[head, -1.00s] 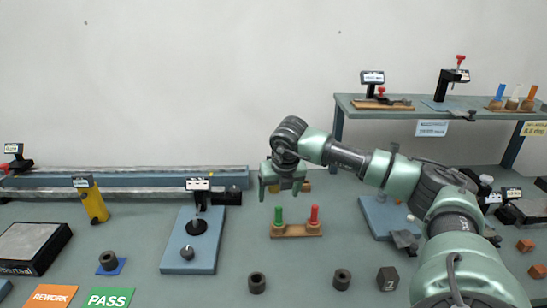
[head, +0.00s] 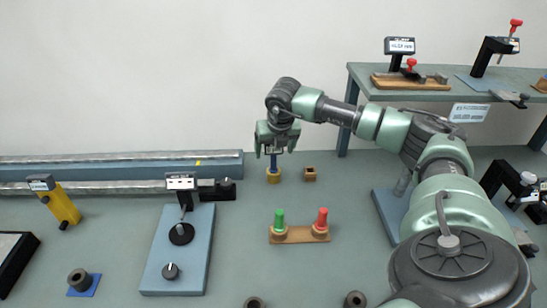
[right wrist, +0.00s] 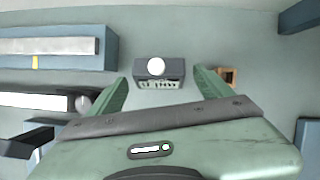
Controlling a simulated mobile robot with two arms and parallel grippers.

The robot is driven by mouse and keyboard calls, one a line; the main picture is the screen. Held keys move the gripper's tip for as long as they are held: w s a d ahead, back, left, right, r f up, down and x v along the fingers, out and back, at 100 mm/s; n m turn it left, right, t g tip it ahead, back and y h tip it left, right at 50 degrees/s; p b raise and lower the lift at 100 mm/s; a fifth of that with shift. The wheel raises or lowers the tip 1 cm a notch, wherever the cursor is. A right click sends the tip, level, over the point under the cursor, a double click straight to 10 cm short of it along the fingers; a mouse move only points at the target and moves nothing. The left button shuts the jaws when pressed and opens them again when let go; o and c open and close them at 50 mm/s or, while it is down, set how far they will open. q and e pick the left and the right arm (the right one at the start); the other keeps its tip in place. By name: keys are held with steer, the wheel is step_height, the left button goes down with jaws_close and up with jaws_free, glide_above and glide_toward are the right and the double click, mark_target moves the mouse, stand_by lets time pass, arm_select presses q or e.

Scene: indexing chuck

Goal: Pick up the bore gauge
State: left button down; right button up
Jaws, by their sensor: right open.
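An upright tool that I take to be the bore gauge stands at the back of the bench. In the head view its blue stem (head: 273,161) rises from a brass-coloured round base (head: 273,176); its top is hidden by my gripper. In the right wrist view its dark head (right wrist: 158,80), with a small display and a white round knob, lies between the fingers. My right gripper (head: 275,148) is open above the base, its fingers to either side of the head, with gaps visible in the wrist view (right wrist: 160,92). My left gripper is out of view.
A small brown block with a hole (head: 310,174) stands just right of the gauge. A wooden holder (head: 297,235) with green and red plugs is in front. Long grey bars (head: 120,171) lie left. A raised shelf (head: 440,92) stands right.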

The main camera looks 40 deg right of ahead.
mark_target(273, 156)
steer(key=p+x, duration=0.1)
steer(key=x, duration=0.3)
steer(key=shift+d+f+p, duration=0.1)
steer(key=shift+f+p, duration=0.2)
steer(key=shift+f, duration=0.05)
steer(key=c, duration=1.6)
steer(key=shift+w+r, duration=0.1)
jaws_close()
steer(key=shift+r, duration=0.1)
